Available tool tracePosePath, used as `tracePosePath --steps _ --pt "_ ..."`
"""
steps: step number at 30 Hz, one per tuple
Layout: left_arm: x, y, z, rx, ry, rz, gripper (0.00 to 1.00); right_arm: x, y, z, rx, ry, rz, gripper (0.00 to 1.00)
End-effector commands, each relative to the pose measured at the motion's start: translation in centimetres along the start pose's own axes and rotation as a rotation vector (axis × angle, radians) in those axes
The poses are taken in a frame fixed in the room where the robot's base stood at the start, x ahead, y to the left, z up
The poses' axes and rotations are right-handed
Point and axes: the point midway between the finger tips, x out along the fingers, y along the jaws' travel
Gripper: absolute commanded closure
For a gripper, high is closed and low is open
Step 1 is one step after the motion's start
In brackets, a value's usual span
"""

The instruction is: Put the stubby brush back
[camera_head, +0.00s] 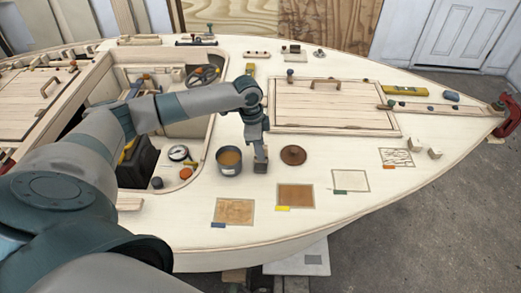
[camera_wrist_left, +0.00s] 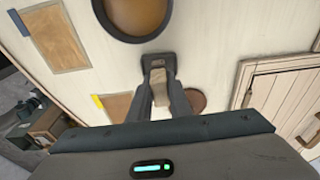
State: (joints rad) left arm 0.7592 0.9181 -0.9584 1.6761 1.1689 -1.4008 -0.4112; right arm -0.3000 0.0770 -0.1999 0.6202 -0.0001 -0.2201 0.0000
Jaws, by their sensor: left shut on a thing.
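My left gripper (camera_head: 261,152) points down over the pale deck, just right of an open can (camera_head: 229,162) with amber contents. It is shut on the stubby brush (camera_head: 260,167), whose dark lower end shows beneath the fingers. In the left wrist view, the brush's pale wooden part (camera_wrist_left: 160,90) lies between the two fingers of the left gripper (camera_wrist_left: 158,75), with a dark end beyond. The can's rim (camera_wrist_left: 138,35) is close by there. I cannot tell whether the brush touches the deck. My right gripper is not in view.
A round brown lid (camera_head: 293,155) lies right of the brush. Several finish swatches, including an amber one (camera_head: 234,212) and a brown one (camera_head: 295,197), line the near deck edge. A planked hatch (camera_head: 330,105) is behind. The open cockpit with a gauge (camera_head: 178,153) is left.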

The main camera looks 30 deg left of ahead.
Motion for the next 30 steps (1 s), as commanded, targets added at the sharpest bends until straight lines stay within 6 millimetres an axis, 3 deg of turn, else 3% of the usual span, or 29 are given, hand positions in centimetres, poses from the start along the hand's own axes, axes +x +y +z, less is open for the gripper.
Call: tracePosePath --steps 17,18,20,30 --pt "1.1 0.0 0.1 0.000 0.001 0.001 1.00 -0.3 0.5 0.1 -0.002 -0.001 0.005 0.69" --pt "1.1 0.0 0.2 0.000 0.000 0.001 0.80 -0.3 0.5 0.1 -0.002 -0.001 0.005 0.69" --pt "1.1 0.0 0.2 0.000 0.000 0.001 0.66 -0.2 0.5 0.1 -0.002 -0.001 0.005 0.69" --pt "1.1 0.0 0.2 0.000 0.000 0.000 0.64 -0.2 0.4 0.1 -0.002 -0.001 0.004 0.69"
